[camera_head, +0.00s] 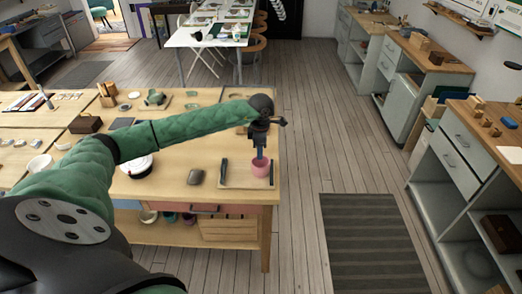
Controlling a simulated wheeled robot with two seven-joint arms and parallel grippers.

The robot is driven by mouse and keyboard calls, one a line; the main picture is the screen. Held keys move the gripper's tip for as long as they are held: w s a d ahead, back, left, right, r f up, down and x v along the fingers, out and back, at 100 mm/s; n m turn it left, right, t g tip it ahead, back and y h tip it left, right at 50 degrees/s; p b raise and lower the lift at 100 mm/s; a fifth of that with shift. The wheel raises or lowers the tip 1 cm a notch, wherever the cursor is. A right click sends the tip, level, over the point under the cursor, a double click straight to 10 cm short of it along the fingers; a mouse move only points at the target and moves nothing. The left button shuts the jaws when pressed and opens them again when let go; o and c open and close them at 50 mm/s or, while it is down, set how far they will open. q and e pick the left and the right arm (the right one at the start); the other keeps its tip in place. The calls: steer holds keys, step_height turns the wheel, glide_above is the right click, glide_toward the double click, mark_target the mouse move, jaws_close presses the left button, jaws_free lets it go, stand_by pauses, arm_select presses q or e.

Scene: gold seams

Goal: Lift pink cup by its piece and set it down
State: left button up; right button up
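The pink cup (261,168) is small and rounded. It stands on the right part of a light tray (235,182) near the right end of the wooden table. My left gripper (260,155) points down right at the cup, and its fingers overlap the rim in this view. The fingers look like one narrow blue-grey shape, so I cannot tell whether they are apart or closed on the cup. My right gripper is not in view.
A grey rounded object (196,177) and a white round dish (137,167) are left of the tray. The table's right edge is close to the cup. Open floor lies beyond, with a striped mat (372,240).

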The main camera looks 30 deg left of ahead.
arm_select(q)
steer(key=shift+f+b, duration=0.4)
steer(key=shift+f, duration=2.3)
steer(key=shift+f+b, duration=0.35)
steer(key=shift+b, duration=0.25)
steer(key=shift+f+b, duration=0.5)
steer(key=shift+f, duration=0.25)
steer(key=shift+f+b, duration=0.3)
steer(key=shift+b, duration=0.2)
steer(key=shift+f, duration=0.3)
jaws_close()
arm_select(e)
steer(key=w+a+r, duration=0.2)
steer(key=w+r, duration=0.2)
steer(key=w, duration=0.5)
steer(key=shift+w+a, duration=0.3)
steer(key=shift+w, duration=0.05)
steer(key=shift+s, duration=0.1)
